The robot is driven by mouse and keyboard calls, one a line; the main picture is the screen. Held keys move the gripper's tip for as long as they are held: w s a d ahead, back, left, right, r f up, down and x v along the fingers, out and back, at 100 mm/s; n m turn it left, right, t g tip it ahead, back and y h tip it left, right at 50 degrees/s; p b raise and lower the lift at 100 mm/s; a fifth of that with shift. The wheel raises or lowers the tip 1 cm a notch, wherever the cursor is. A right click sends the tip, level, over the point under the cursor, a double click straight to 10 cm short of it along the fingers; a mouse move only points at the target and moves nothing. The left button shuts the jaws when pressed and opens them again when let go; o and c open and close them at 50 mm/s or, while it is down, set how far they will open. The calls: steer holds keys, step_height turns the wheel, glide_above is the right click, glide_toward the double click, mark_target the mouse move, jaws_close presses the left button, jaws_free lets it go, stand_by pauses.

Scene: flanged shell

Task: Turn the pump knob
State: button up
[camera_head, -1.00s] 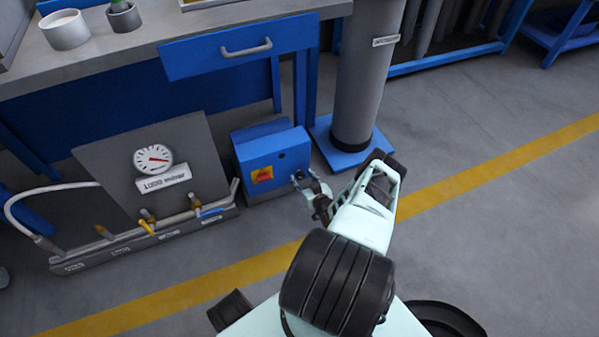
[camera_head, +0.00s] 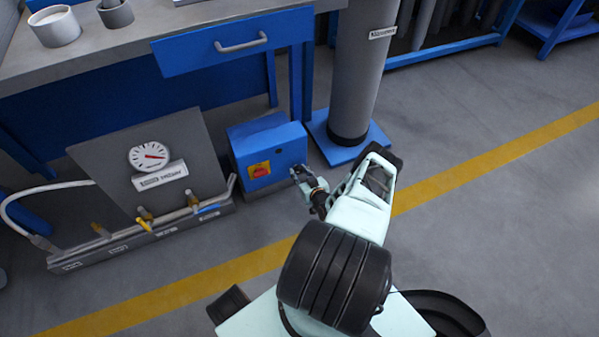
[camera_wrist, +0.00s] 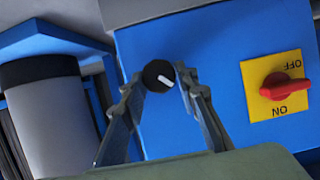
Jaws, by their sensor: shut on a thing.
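The pump knob (camera_wrist: 158,76) is a small round black knob with a white pointer mark. It sits on the front of a blue box (camera_wrist: 200,45). My gripper (camera_wrist: 160,82) is shut on the knob, with one finger on each side of it. The pointer slants from upper left to lower right in the wrist view. In the head view my gripper (camera_head: 305,180) is at the right part of the box front (camera_head: 285,155), and the knob is too small and covered to make out.
A red switch (camera_wrist: 285,87) on a yellow ON/OFF plate sits beside the knob. A grey panel with a gauge (camera_head: 149,156) and pipes (camera_head: 110,238) stands left of the box. A grey column (camera_head: 360,70) on a blue base is close on the right. The floor in front is clear.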

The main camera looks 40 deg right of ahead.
steer(key=shift+a, duration=0.1)
steer(key=n+h, duration=0.1)
steer(key=n+h+p, duration=0.1)
steer(key=n, duration=0.1)
steer(key=shift+w+a, duration=0.15)
steer(key=shift+a, duration=0.05)
steer(key=shift+c, duration=0.2)
steer(key=shift+a+f+n+h+b, duration=0.15)
steer(key=shift+n+h+b, duration=0.2)
steer(key=shift+n+h, duration=0.6)
steer(key=shift+n, duration=0.55)
steer(key=shift+o, duration=0.2)
steer(key=o, duration=1.1)
steer(key=shift+r, duration=5.05)
